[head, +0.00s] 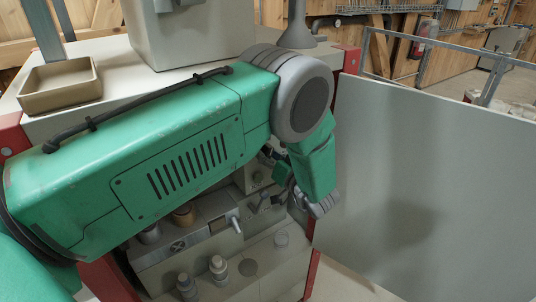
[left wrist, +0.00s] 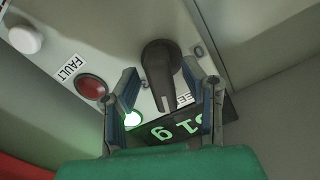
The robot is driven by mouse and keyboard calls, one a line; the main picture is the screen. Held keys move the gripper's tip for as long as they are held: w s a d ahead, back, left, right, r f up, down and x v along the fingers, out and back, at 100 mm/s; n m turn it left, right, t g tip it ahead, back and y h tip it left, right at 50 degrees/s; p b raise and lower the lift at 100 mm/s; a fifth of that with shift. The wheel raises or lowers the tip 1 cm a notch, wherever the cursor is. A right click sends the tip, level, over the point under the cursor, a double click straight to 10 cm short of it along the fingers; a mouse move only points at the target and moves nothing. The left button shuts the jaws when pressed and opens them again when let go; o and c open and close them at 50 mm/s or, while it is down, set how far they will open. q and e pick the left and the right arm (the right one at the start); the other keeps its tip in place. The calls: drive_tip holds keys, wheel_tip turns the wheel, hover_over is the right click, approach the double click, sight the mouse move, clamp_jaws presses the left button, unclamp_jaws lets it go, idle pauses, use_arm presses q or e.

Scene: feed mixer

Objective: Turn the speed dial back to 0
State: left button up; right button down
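The speed dial (left wrist: 158,62) is a black knob with a long pointer bar, on a light control panel in the left wrist view. Its bar points down in that picture, toward a partly hidden label and a dark display (left wrist: 185,128) with green digits, seen upside down. My left gripper (left wrist: 165,88) is open, with its two fingers on either side of the dial's bar. I cannot tell whether they touch it. In the head view my green left arm reaches over the machine and hides most of the hand and dial. My right gripper is not in view.
A lit green lamp (left wrist: 132,118) sits close by the left-hand finger. A red button (left wrist: 90,87) under a FAULT label and a white knob (left wrist: 25,40) lie farther left. In the head view a large grey panel (head: 430,190) stands right of the arm; a tan tray (head: 60,98) is on top.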

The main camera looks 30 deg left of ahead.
use_arm(q)
drive_tip(key=shift+d, duration=0.1)
clamp_jaws()
drive_tip(key=shift+n, duration=0.3)
drive_tip(key=n+b, duration=0.3)
drive_tip(key=n, duration=0.1)
drive_tip(key=shift+f, duration=0.1)
drive_tip(key=n+b, duration=0.2)
drive_tip(key=n, duration=0.3)
drive_tip(key=n+b, duration=0.3)
drive_tip(key=n, duration=0.2)
drive_tip(key=shift+b, duration=0.4)
drive_tip(key=shift+n+b, duration=1.05)
drive_tip(key=shift+n, duration=0.65)
